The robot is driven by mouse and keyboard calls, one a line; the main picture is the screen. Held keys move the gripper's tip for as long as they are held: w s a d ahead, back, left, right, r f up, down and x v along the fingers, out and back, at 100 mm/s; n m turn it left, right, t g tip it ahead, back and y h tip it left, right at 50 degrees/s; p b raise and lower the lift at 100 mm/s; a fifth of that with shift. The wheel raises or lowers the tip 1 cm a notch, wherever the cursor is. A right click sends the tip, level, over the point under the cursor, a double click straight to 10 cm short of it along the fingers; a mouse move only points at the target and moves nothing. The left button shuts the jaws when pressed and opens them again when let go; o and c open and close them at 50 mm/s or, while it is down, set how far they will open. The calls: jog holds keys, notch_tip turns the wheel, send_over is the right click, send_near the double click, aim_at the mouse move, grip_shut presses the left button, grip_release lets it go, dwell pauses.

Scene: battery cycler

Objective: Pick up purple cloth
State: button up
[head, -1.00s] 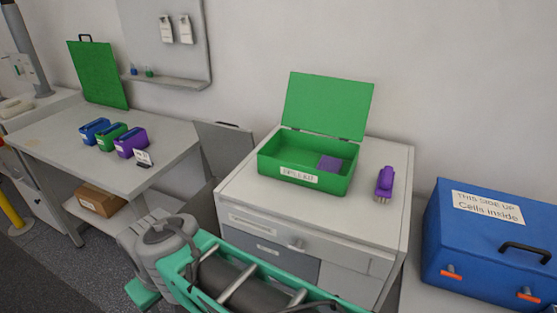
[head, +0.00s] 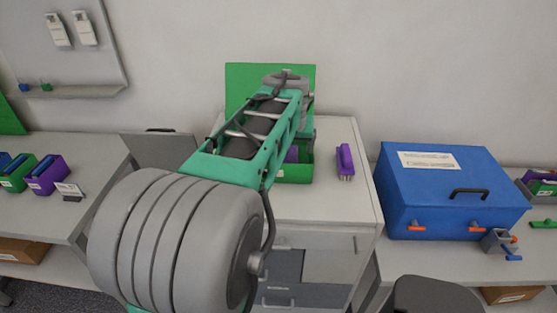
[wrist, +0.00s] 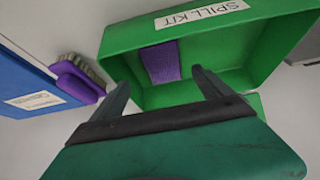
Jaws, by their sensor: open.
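The purple cloth (wrist: 162,62) lies inside the green spill kit box (wrist: 216,88), against the wall by the label, in the wrist view. In the head view a small part of the purple cloth (head: 291,155) shows past my arm, in the green box (head: 296,173). My gripper (wrist: 158,80) is open and empty in the wrist view. Its two fingers appear on either side of the cloth, and they do not touch it. In the head view my arm covers most of the box and hides the fingertips.
A purple brush (head: 345,162) lies right of the box on the cabinet top (head: 325,205). The box's raised green lid (head: 240,85) stands at the back. A large blue case (head: 450,195) is on the right, and purple and green bins (head: 45,175) are on the left.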

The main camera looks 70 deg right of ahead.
aim_at(286, 159)
jog(key=x, duration=0.2)
jog(key=p+x, duration=0.1)
jog(key=x, duration=0.1)
jog(key=p+x, duration=0.1)
jog(key=x, duration=0.1)
jog(key=shift+w+f, duration=0.15)
jog(key=shift+w, duration=0.2)
jog(key=shift+f+b, duration=0.25)
jog(key=shift+b, duration=0.05)
jog(key=c, duration=1.4)
jog(key=shift+c, duration=0.3)
jog(key=shift+r, duration=0.15)
